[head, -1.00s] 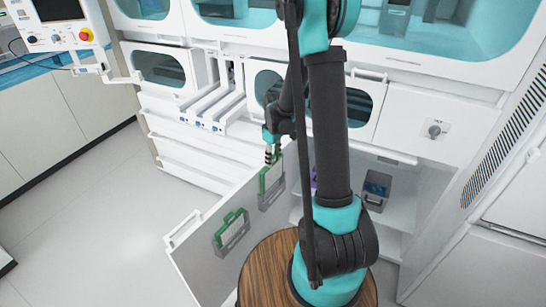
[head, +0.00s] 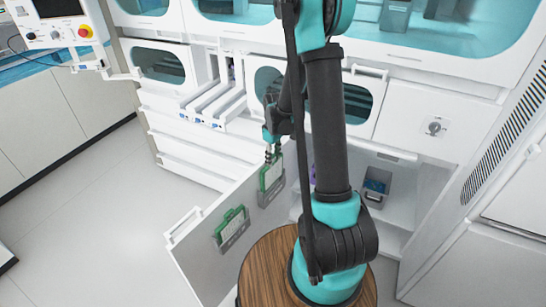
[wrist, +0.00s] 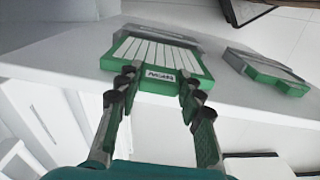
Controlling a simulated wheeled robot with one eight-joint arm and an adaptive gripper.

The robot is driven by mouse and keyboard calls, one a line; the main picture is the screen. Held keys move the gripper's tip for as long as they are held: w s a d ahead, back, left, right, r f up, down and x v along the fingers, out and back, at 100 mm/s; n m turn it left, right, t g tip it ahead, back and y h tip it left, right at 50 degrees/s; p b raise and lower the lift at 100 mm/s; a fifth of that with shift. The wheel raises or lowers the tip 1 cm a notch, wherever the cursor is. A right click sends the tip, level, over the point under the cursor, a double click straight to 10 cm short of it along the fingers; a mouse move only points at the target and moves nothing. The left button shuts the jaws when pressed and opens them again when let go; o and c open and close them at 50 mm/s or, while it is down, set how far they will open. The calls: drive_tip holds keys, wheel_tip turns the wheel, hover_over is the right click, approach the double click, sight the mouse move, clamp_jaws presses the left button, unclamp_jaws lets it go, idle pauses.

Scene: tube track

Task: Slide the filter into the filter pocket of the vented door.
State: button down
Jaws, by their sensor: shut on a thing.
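My gripper (wrist: 157,85) is shut on the filter (wrist: 160,54), a flat panel with a green frame, pale pleats and a small label at the gripped edge. In the head view the filter (head: 271,172) stands upright against the open vented door (head: 193,265). Its lower part appears to be behind the front of a grey filter pocket (head: 271,196); how deep it sits is hidden. The gripper's fingertips hold it by its upper edge. A second green-framed filter (head: 231,221) sits in another grey pocket further left on the door, and also shows in the wrist view (wrist: 265,72).
The door's handle (head: 183,228) is at its left edge. White cabinets with narrow pulled-out drawers (head: 213,103) stand behind the arm. A grey bin (head: 376,187) stands inside the open cabinet. A round wooden top (head: 265,270) is at my base. The floor at left is clear.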

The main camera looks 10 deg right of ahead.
drive_tip(key=shift+f, duration=0.15)
drive_tip(key=shift+f, duration=0.8)
idle(0.4)
drive_tip(key=shift+f, duration=0.3)
drive_tip(key=c, duration=0.9)
unclamp_jaws()
wheel_tip(320, 180, up, 12)
drive_tip(key=shift+s+d, duration=0.15)
